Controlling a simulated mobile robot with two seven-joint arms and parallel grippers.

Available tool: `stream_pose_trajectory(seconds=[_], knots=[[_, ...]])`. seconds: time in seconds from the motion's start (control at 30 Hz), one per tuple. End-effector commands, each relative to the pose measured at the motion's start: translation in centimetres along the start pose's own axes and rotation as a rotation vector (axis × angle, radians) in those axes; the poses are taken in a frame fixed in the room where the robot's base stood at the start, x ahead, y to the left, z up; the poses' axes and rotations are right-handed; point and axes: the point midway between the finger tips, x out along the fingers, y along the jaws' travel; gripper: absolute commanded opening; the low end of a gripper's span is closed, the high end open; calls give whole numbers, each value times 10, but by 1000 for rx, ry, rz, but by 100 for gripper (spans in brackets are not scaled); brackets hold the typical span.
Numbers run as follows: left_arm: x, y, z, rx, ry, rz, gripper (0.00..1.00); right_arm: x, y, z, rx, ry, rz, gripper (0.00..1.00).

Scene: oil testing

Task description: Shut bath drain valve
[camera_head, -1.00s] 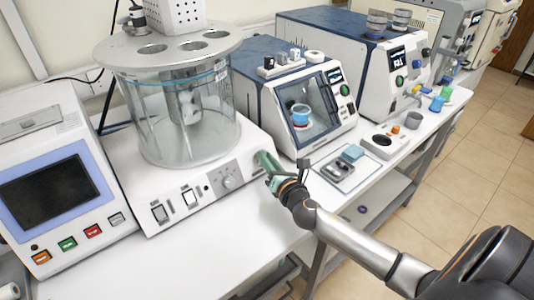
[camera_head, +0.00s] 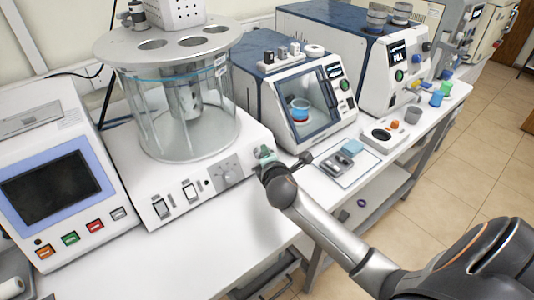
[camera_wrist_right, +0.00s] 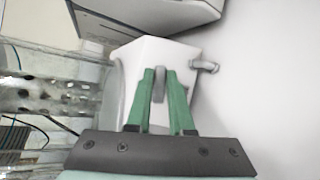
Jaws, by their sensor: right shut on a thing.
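The bath is a clear glass cylinder (camera_head: 150,128) with a metal lid, on a white base with switches and a dial. My right gripper (camera_head: 262,154) is at the right end of this base, mostly hidden behind my wrist in the head view. In the right wrist view its green fingers (camera_wrist_right: 160,84) are shut around a small grey lever (camera_wrist_right: 159,98), which looks like the drain valve handle. A short grey spout (camera_wrist_right: 208,66) sticks out of the base beside the fingers. The valve itself is hidden in the head view. My left gripper is out of view.
A blue and white device with a window (camera_head: 305,135) stands close to the right of the bath. A small tray (camera_head: 357,172) with grey parts lies in front of it. A unit with a screen (camera_head: 48,185) stands at left. The bench front (camera_head: 195,245) is clear.

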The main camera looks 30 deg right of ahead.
Motion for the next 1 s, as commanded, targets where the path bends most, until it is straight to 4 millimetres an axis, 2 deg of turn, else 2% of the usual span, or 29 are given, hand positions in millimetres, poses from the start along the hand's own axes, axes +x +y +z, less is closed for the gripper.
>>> stream_pose_trajectory(seconds=[0.33,0.87,0.9,1.0], knots=[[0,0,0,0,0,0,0,0,0,0,121,0,-65,0],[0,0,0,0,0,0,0,0,-1,0,142,-1,-75,0],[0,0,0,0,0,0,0,0,-1,0,142,-1,-75,22],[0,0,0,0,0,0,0,0,-1,0,141,-1,-75,33]])
